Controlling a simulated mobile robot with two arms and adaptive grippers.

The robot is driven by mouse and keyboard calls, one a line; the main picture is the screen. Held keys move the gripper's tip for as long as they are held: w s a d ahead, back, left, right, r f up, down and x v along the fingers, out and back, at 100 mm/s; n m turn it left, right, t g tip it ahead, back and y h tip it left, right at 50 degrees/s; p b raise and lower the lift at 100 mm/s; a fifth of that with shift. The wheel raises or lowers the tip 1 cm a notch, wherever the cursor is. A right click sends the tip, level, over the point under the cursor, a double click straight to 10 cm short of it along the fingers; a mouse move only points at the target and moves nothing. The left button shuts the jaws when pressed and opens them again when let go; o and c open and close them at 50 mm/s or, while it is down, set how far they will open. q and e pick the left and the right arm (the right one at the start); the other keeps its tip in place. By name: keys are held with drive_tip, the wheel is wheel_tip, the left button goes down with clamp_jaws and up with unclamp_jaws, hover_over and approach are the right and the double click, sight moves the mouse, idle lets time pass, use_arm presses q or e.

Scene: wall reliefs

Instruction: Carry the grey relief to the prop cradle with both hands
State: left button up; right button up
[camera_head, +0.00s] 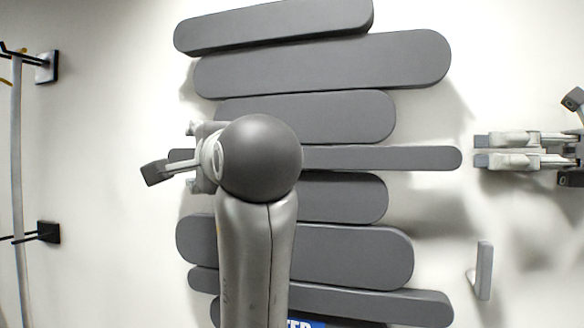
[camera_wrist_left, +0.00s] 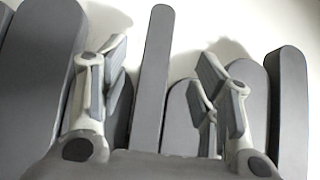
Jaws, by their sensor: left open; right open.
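The grey relief (camera_head: 345,114) is a stack of several rounded horizontal slats on a white wall. A narrow middle slat (camera_head: 400,158) reaches furthest right at its height. My left gripper (camera_head: 195,158) is in front of the relief's left part, mostly hidden by my own arm. In the left wrist view its open fingers (camera_wrist_left: 163,82) stand either side of the narrow slat (camera_wrist_left: 152,82), with gaps to both. My right gripper (camera_head: 482,151) is open, just right of the narrow slat's right end and apart from it. I cannot identify the prop cradle.
A pale pole (camera_head: 17,180) stands at the far left by black wall brackets (camera_head: 47,66). A small grey wall piece (camera_head: 484,270) juts out at lower right. A blue sign (camera_head: 303,323) shows partly at the bottom. Bare wall flanks the relief.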

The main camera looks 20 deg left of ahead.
sight(193, 158)
use_arm(q)
drive_tip(key=x, duration=1)
drive_tip(key=shift+f, duration=0.15)
use_arm(e)
drive_tip(key=a, duration=1)
drive_tip(key=shift+w+f, duration=0.1)
drive_tip(key=shift+w, duration=0.15)
use_arm(q)
drive_tip(key=shift+w+a, duration=0.2)
drive_tip(key=shift+a, duration=0.05)
use_arm(e)
drive_tip(key=shift+a, duration=0.3)
use_arm(q)
drive_tip(key=shift+w, duration=0.2)
clamp_jaws()
use_arm(e)
clamp_jaws()
use_arm(q)
drive_tip(key=shift+s+r, duration=0.1)
drive_tip(key=shift+r, duration=0.2)
use_arm(e)
drive_tip(key=shift+r, duration=0.35)
